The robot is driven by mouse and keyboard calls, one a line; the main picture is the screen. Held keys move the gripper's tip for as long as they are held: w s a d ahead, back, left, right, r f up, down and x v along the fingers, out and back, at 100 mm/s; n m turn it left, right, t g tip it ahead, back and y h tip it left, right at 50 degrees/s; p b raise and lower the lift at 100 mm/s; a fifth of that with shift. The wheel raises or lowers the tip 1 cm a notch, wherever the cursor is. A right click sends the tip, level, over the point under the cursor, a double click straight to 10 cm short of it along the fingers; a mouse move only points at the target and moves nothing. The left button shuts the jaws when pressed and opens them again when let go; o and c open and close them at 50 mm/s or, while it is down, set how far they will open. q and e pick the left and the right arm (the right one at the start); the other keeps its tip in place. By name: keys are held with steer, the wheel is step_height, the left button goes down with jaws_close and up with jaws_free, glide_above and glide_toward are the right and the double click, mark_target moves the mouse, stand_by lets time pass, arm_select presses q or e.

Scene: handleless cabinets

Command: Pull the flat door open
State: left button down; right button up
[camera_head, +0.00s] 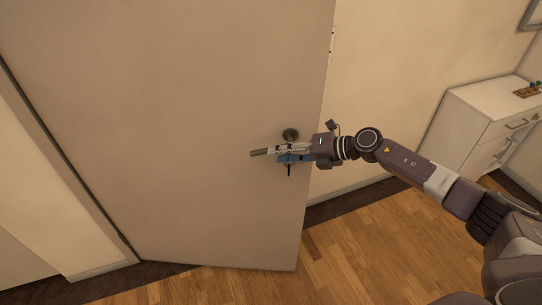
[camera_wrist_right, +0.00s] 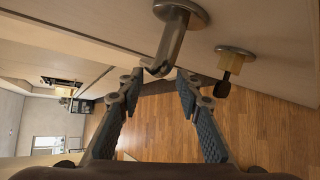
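The flat beige door (camera_head: 170,120) fills the left and middle of the head view. Its metal lever handle (camera_head: 258,153) sits near its right edge, and also shows in the right wrist view (camera_wrist_right: 172,45). A round lock plate with a key-like piece (camera_wrist_right: 228,75) is beside the handle. My right gripper (camera_head: 284,153) is at the handle, and the lever's end sticks out to its left. In the right wrist view my right fingers (camera_wrist_right: 160,80) are apart, with the lever at their tips. Contact is unclear. My left gripper is not in view.
A white drawer cabinet (camera_head: 480,125) stands against the wall at right, with a small tray (camera_head: 527,91) on top. The wood floor (camera_head: 350,245) is clear in front of the wall. A door frame (camera_head: 65,165) runs along the left.

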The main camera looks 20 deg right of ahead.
steer(key=v, duration=0.7)
steer(key=shift+s+d+r, duration=0.2)
steer(key=shift+d, duration=0.1)
